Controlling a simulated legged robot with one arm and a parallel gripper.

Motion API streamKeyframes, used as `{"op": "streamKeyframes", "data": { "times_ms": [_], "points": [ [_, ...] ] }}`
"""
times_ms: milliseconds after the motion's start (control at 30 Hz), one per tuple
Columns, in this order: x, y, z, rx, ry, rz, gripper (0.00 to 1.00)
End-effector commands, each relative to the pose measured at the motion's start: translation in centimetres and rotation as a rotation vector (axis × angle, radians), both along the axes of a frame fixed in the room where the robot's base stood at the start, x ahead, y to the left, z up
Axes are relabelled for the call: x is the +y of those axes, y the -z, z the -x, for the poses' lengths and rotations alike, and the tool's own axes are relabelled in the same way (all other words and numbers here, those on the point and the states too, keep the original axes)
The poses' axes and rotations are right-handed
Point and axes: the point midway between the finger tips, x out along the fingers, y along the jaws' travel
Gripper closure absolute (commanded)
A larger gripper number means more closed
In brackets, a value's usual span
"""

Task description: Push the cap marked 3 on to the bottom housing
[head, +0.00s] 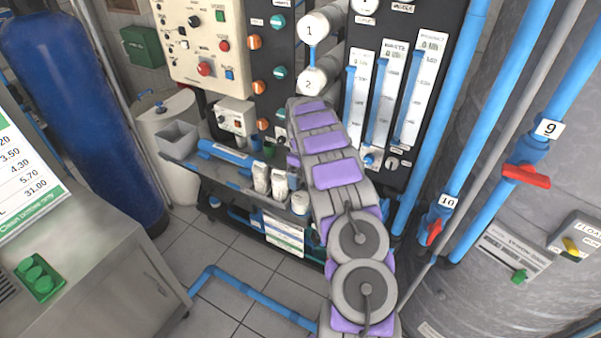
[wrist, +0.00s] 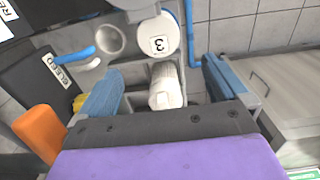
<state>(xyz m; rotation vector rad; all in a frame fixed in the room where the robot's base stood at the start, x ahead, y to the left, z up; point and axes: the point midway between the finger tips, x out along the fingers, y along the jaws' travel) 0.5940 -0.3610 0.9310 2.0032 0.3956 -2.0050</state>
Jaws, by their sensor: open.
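The white round cap marked 3 (wrist: 158,45) shows at the top of the wrist view, with a blue edge around it. Left of it is a grey round opening (wrist: 108,40), which looks like an open housing end. The cap appears beside this opening, not over it. My gripper (wrist: 163,88) is open, its blue fingers spread left and right below the cap. A white cylinder (wrist: 166,85) shows between the fingers, but I cannot tell how far beyond them it lies. In the head view my arm hides my gripper, the cap and the bottom housing.
In the head view, capped housings marked 1 (head: 310,31) and 2 (head: 309,83) sit above my arm. White cartridges (head: 271,182) stand on the rack's shelf. Blue pipes (head: 500,110) and a large grey tank (head: 545,180) are at right. A steel bench (head: 95,240) is at left.

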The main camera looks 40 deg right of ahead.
Motion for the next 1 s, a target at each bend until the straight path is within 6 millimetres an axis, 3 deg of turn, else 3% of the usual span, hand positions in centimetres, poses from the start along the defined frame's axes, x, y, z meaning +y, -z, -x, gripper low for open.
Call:
{"op": "streamKeyframes", "data": {
  "times_ms": [1000],
  "points": [
    [-0.3,9.1,0.0,0.002,0.000,-0.006,0.00]
  ]
}}
